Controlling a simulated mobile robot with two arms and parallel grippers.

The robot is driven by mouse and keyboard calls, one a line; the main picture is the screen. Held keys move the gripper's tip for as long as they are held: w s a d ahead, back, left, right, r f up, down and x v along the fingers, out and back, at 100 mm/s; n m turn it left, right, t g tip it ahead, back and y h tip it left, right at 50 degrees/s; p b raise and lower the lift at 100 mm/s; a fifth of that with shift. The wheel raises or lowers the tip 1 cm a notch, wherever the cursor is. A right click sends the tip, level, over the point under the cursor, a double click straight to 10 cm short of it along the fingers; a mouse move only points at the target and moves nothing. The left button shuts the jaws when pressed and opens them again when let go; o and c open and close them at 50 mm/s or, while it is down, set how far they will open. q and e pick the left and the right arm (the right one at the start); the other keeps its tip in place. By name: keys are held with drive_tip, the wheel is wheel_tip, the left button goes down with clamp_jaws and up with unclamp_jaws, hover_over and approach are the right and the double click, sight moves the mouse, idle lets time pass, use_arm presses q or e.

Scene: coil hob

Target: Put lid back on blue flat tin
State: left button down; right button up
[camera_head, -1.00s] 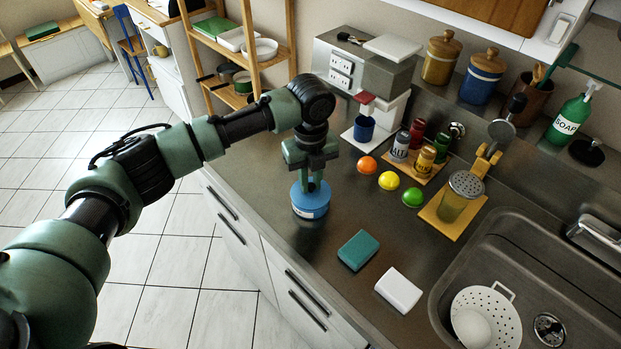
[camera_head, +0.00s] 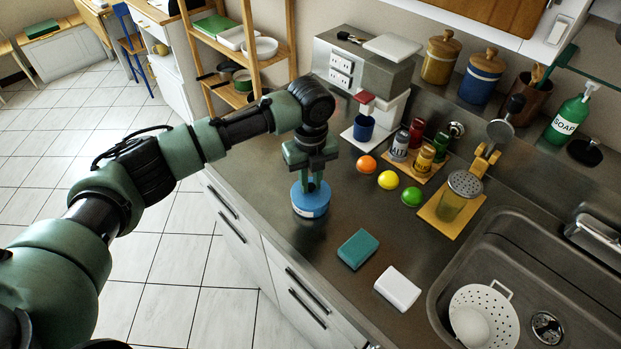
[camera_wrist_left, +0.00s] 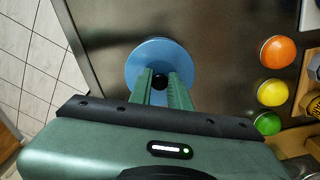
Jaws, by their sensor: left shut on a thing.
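The blue flat tin (camera_head: 311,209) stands on the counter near its front edge, with a pale label on its side. Its blue lid (camera_wrist_left: 160,52) sits over the top of the tin; whether it is fully seated I cannot tell. My left gripper (camera_head: 311,186) points straight down on the lid and is shut on its small dark knob (camera_wrist_left: 160,83). The gripper (camera_wrist_left: 161,82) also shows from above in the left wrist view, with a green finger on each side of the knob. My right gripper is not in view.
An orange ball (camera_head: 367,165), a yellow ball (camera_head: 388,180) and a green ball (camera_head: 411,196) lie right of the tin. A teal sponge (camera_head: 357,250) and a white block (camera_head: 397,289) lie nearer the sink (camera_head: 520,225). The counter's front edge is close on the left.

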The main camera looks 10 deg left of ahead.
use_arm(q)
drive_tip(key=shift+p, duration=0.4)
idle(0.6)
drive_tip(key=c, duration=1.2)
unclamp_jaws()
drive_tip(key=shift+c, duration=0.2)
drive_tip(key=o, duration=0.5)
drive_tip(key=shift+r+p, duration=3.5)
drive_tip(key=shift+p, duration=0.05)
